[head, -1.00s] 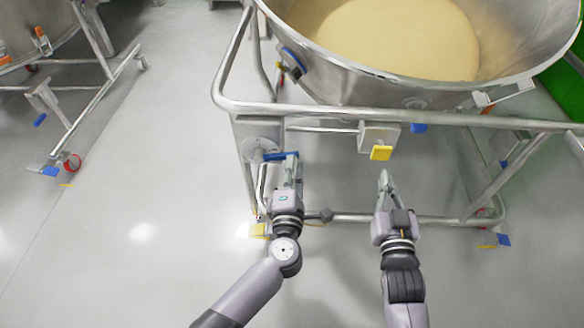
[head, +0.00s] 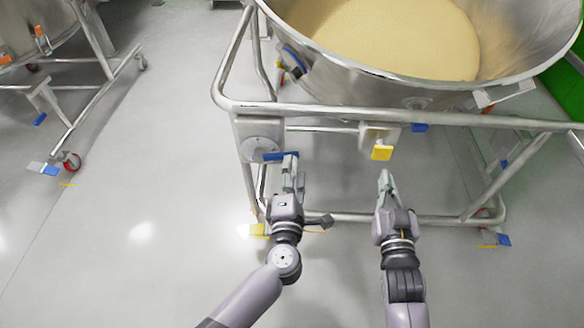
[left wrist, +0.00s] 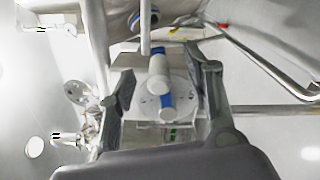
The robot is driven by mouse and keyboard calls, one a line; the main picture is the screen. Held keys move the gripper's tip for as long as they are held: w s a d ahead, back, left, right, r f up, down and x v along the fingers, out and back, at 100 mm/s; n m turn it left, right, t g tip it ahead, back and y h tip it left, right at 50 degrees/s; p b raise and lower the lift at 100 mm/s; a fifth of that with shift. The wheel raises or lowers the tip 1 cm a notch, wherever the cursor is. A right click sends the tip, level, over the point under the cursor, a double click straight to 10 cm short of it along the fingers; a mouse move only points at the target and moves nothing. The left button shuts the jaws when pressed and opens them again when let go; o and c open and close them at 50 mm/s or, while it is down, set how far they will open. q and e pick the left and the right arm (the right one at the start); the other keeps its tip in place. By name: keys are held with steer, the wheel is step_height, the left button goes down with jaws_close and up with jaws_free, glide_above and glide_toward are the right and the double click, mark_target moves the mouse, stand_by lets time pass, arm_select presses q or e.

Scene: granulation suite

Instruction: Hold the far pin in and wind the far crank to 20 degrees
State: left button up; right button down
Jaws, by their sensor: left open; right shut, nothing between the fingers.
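A crank with a blue handle (head: 279,156) sits at a round plate (head: 259,150) on the left post of the vessel's frame. My left gripper (head: 290,167) is open at the handle's right end. In the left wrist view, a white and blue cylindrical part (left wrist: 158,78) and the round plate (left wrist: 184,90) show between the open fingers (left wrist: 167,90); contact cannot be told. A yellow-tipped part (head: 381,153) projects from a bracket (head: 377,134) under the rail; I cannot tell whether it is the pin. My right gripper (head: 385,183) is shut and empty below it, apart from it.
The steel vessel (head: 350,75) of pale powder stands above the tubular frame (head: 330,109). A blue part (head: 419,128) sits right of the bracket. A lower rail (head: 360,218) crosses behind my arms. Another wheeled frame (head: 85,112) is at left, with clear floor between.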

arm_select(q)
steer(key=s, duration=0.8)
steer(key=shift+s, duration=0.3)
steer(key=shift+r, duration=0.1)
